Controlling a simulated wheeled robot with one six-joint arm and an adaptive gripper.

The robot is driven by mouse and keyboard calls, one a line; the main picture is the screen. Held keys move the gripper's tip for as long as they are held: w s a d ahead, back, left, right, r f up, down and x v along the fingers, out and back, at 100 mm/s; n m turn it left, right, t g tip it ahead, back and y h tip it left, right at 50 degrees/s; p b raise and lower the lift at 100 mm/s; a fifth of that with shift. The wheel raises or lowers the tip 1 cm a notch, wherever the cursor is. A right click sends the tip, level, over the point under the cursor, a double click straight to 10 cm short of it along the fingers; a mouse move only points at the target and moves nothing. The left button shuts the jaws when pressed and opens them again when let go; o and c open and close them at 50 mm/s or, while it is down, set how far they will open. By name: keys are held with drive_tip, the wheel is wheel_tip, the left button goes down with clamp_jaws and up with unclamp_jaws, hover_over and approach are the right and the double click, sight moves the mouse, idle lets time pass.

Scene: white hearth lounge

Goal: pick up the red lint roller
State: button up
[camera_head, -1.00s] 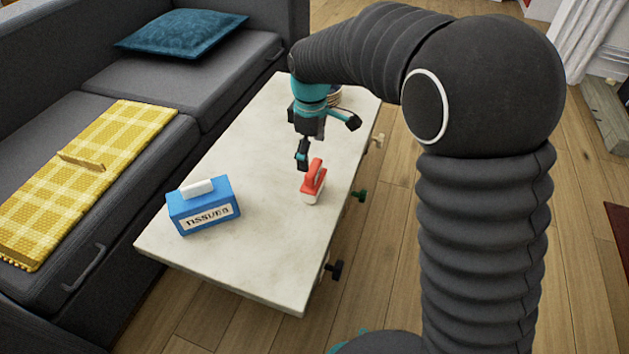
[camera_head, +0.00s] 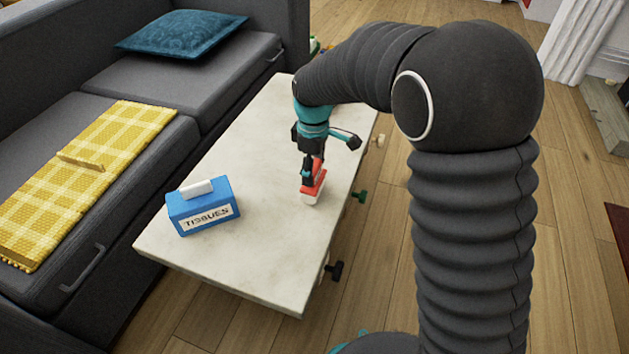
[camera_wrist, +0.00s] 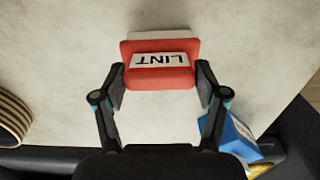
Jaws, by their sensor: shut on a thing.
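The red lint roller (camera_head: 316,186) is on the pale coffee table (camera_head: 249,254), near its right edge. It has a white lower part, and part of it is hidden behind my gripper (camera_head: 308,180) in the head view. In the wrist view the lint roller (camera_wrist: 160,82) shows its red body with a white LINT label. My gripper (camera_wrist: 160,90) is shut on it there, with one finger on each side. I see no clear gap between the roller and the tabletop.
A blue tissue box (camera_head: 203,207) stands on the table left of the roller. A striped round item (camera_wrist: 12,118) shows at the wrist view's left edge. A grey sofa (camera_head: 200,88) with a yellow plaid blanket (camera_head: 95,170) runs along the left. The table's front is clear.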

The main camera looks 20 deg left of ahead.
drive_tip(key=shift+r, duration=0.45)
wheel_tip(320, 180, up, 4)
drive_tip(key=shift+f, duration=0.25)
drive_tip(key=s+d+r, duration=0.6)
drive_tip(key=d, duration=0.3)
drive_tip(key=shift+s+d+r, duration=0.15)
drive_tip(key=shift+d+r, duration=0.15)
drive_tip(key=shift+d, duration=0.1)
